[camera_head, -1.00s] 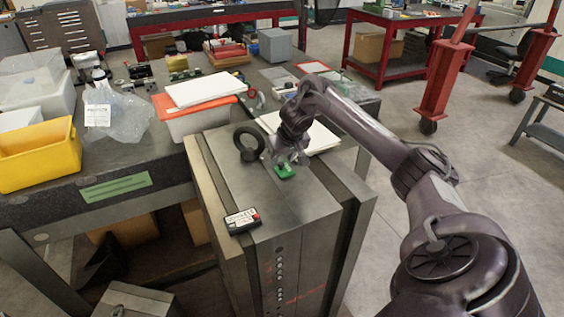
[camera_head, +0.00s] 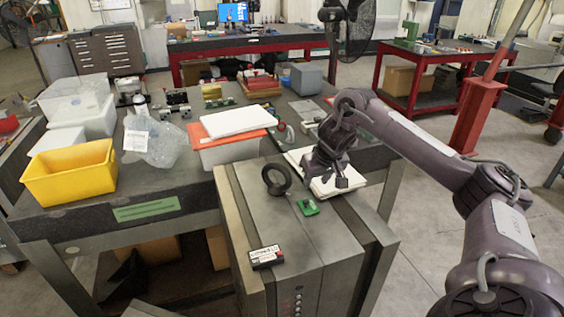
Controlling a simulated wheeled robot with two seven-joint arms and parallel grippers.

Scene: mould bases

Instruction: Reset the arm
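My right arm comes in from the right edge and bends down over the grey mould base (camera_head: 322,238). My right gripper (camera_head: 334,184) hangs above the far right part of the mould base, close to the white sheets behind it. Its fingers are small and dark here, and I cannot tell whether they are open. A black eye ring (camera_head: 276,180) stands on the mould base to the left of the gripper. My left gripper is out of view.
A small black and white box (camera_head: 265,257) lies on the mould base's near left part. The workbench (camera_head: 75,222) behind it holds a yellow bin (camera_head: 70,172), an orange-rimmed tub (camera_head: 232,150), a clear bag and small parts. Open floor lies to the right.

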